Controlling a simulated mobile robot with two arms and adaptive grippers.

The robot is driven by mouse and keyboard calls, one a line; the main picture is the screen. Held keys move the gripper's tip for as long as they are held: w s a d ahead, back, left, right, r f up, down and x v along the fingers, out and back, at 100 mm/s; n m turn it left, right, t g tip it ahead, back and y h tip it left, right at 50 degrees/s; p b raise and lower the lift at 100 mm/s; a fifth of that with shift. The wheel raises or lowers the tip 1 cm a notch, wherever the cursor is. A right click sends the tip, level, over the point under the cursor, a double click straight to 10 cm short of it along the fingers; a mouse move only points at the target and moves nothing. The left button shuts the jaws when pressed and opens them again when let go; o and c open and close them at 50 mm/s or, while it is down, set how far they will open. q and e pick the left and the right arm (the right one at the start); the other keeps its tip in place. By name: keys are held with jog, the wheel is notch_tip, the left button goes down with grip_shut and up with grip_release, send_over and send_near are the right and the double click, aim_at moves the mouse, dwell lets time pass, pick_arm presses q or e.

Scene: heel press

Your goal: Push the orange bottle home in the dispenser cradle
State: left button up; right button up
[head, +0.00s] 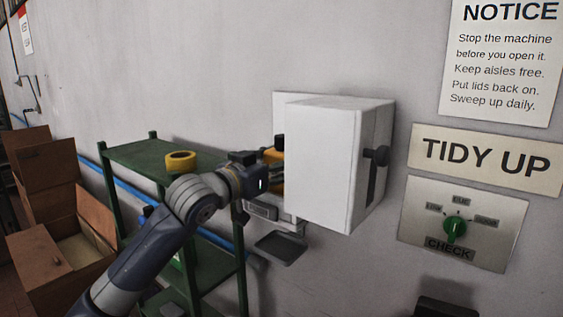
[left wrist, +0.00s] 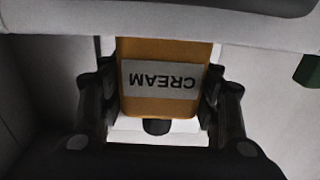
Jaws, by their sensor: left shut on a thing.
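The orange bottle (left wrist: 165,105) fills the middle of the left wrist view, with a label reading CREAM upside down. My left gripper (left wrist: 162,92) has a finger on each side of it and is shut on it. In the head view my left gripper (head: 268,170) is at the left side of the white dispenser (head: 322,165). Only a little orange of the bottle (head: 278,172) shows there. The dispenser's white housing hides the rest, so how deep the bottle sits in the cradle cannot be told. My right gripper is not in view.
A grey drip tray (head: 280,248) sticks out below the dispenser. A green shelf (head: 135,155) with a yellow tape roll (head: 180,161) stands to the left behind my arm. Open brown boxes (head: 65,210) are further left. A switch panel (head: 462,225) is on the wall at right.

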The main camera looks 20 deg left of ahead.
aim_at(281, 136)
pick_arm(q)
jog(key=shift+f, duration=0.6)
jog(key=o, duration=1.3)
jog(key=shift+c, duration=0.2)
jog(key=shift+r, duration=0.1)
jog(key=o, duration=0.4)
jog(key=shift+o, duration=0.2)
notch_tip(281, 136, up, 7)
jog(key=p, duration=0.6)
jog(key=shift+p, duration=0.35)
